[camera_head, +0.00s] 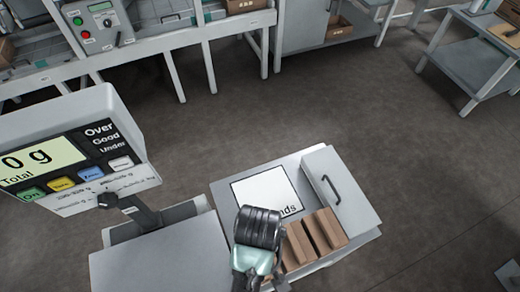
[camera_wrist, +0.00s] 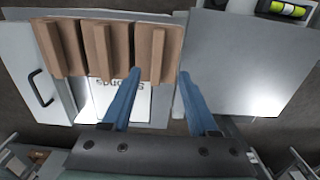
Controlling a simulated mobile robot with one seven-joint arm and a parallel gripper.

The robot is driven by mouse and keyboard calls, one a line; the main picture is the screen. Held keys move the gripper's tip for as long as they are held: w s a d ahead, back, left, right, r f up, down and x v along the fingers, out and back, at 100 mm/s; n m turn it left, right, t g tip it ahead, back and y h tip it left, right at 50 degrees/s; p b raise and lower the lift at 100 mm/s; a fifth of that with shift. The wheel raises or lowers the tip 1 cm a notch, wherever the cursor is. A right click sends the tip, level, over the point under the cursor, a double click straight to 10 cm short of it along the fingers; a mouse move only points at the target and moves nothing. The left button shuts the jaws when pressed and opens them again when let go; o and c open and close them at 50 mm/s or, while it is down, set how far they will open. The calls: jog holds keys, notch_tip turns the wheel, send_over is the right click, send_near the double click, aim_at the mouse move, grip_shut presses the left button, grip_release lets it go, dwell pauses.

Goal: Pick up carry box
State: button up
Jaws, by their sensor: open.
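Three brown boxes stand side by side on a light stand (camera_head: 225,200) in the head view, the nearest to my gripper partly hidden. In the wrist view I see the left box (camera_wrist: 57,50), the middle box (camera_wrist: 100,50) and the right box (camera_wrist: 153,50), each with a raised ridge. No label shows which is the carry box. My gripper (camera_wrist: 159,72) is open and empty. Its left blue finger overlaps the right box's edge in the picture; the right finger is beyond that box. I cannot tell whether it touches. In the head view my wrist hides the fingertips.
A grey block with a black handle (camera_head: 347,190) sits on the stand's right side. A white sign (camera_head: 266,190) lies beside the boxes. A scale (camera_head: 70,150) reading 0 g, with a grey platform (camera_head: 160,262), stands left. Workbenches (camera_head: 180,40) line the back; the floor between is clear.

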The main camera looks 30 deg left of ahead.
jog(key=f, duration=1)
jog(key=shift+w, duration=0.3)
jog(key=shift+c, duration=0.3)
grip_shut()
jog(key=shift+r, duration=0.1)
